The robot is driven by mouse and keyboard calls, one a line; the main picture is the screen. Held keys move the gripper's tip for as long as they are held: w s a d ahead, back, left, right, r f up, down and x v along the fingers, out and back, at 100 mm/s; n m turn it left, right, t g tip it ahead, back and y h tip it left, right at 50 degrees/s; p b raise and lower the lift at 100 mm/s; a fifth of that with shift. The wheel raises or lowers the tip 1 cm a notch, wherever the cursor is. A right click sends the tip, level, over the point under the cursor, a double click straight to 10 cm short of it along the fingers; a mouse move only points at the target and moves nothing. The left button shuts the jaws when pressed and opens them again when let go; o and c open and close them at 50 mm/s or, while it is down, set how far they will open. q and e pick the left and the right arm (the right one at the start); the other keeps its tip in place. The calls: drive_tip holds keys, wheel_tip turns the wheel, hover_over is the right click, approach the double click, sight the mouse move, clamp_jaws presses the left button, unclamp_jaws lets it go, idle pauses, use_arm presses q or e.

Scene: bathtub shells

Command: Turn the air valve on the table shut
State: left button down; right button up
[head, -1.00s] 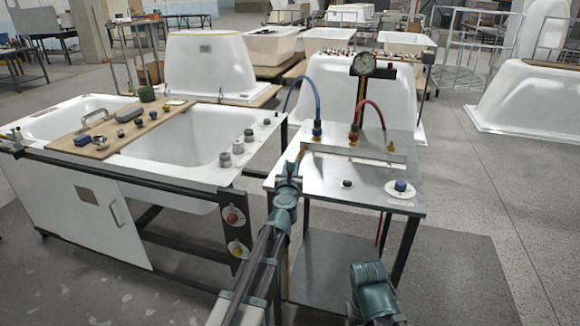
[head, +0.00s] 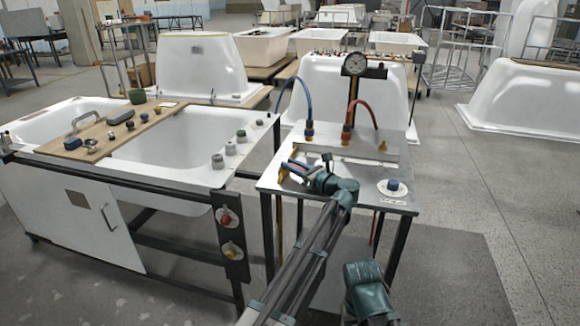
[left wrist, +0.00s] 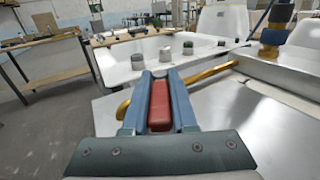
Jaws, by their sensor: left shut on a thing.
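My left gripper (head: 291,170) is over the left part of the steel table (head: 345,180), its fingers pointing left. In the left wrist view its two blue fingers (left wrist: 160,100) are shut on a red handle (left wrist: 160,106), which looks like the air valve's lever. A curved brass pipe (left wrist: 205,73) shows just beyond the fingertips; a bit of brass also shows there in the head view (head: 282,174). The valve body is mostly hidden by the fingers.
A pressure gauge (head: 356,64) stands at the table's back, with a blue hose (head: 307,108) and a red hose (head: 366,103). A blue knob (head: 393,185) sits at the right. A white tub (head: 180,140) with a wooden board (head: 97,143) stands left.

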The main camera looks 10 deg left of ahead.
use_arm(q)
drive_tip(key=shift+w+d+n+g+y, duration=0.1)
drive_tip(key=shift+w+n+g+y, duration=0.15)
drive_tip(key=shift+n+g+y, duration=0.45)
drive_tip(key=c, duration=0.7)
unclamp_jaws()
